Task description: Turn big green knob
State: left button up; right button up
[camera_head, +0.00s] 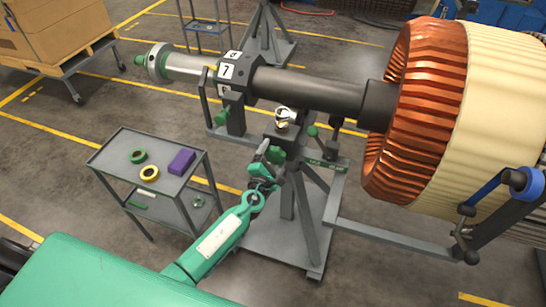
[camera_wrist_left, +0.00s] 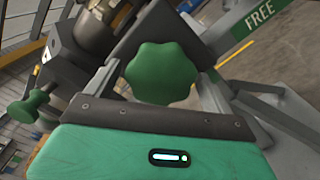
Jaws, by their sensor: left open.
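The big green knob (camera_head: 277,155) is on the front of the grey rotor stand (camera_head: 285,200), below the shaft. In the left wrist view the lobed knob (camera_wrist_left: 160,72) fills the middle, just ahead of the palm. My left gripper (camera_head: 263,160) is open at the knob. In the wrist view its grey fingers (camera_wrist_left: 160,85) show on either side of the knob; I cannot tell whether they touch it. My right gripper is not in view.
A smaller green knob (camera_wrist_left: 30,106) is left of the big one. A FREE label (camera_wrist_left: 260,16) is on a grey bar. The copper rotor (camera_head: 415,110) and dark shaft (camera_head: 310,88) sit above. A grey cart (camera_head: 110,155) holds rings and a purple block (camera_head: 181,161).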

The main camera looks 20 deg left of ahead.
pick_arm(q)
jog(key=c, duration=1)
jog(key=shift+n, duration=0.4)
